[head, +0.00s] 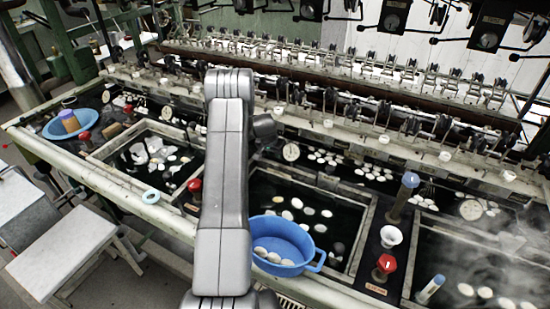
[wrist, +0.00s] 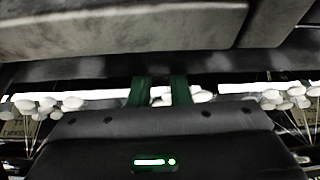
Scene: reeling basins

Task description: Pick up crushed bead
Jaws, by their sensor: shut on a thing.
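My gripper (wrist: 159,92) shows in the wrist view as two green fingers, a little apart. They are shut on a small whitish thing (wrist: 158,97), seen only in part between them. I cannot tell its full shape or whether it is a crushed bead. In the head view my own grey arm hides the gripper and whatever it holds. No crushed bead can be made out for sure elsewhere in the head view.
White cocoons float in the dark basins, including the middle basin (head: 345,233). A blue handled bowl (head: 317,263) with several cocoons sits on the middle basin's front edge. Red knobs (head: 384,264) and a white cup (head: 391,236) stand nearby. Reeling gear (head: 400,75) lines the back.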

